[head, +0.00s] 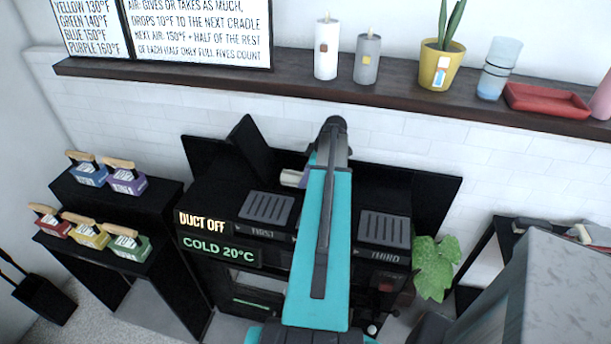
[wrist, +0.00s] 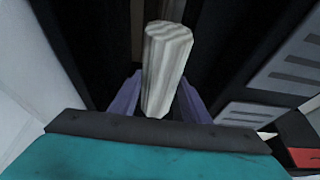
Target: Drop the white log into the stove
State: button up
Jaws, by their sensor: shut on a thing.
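The white log (wrist: 165,65) is pale and ridged, and it stands out lengthwise between the purple fingers of my gripper (wrist: 157,98) in the wrist view. My gripper is shut on it. In the head view, one pale end, apparently of the log (head: 292,178), shows left of my teal arm, above the back of the black stove (head: 220,200). The stove has grey grates on top, a raised black flap (head: 249,146), and signs reading "DUCT OFF" and "COLD 20°C". My arm hides the stove's middle. A dark space lies beyond the log in the wrist view.
Black stepped stands (head: 115,207) at the left hold several coloured blocks with wooden handles. A dark wall shelf (head: 290,88) above carries candles, a yellow pot (head: 440,66) and a red tray (head: 546,101). A leafy plant (head: 433,268) stands right of the stove.

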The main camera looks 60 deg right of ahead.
jog(key=shift+f, duration=0.25)
jog(key=o, duration=1.4)
jog(key=shift+r, duration=0.1)
jog(key=shift+b+v, duration=1.15)
jog(key=shift+v, duration=2.55)
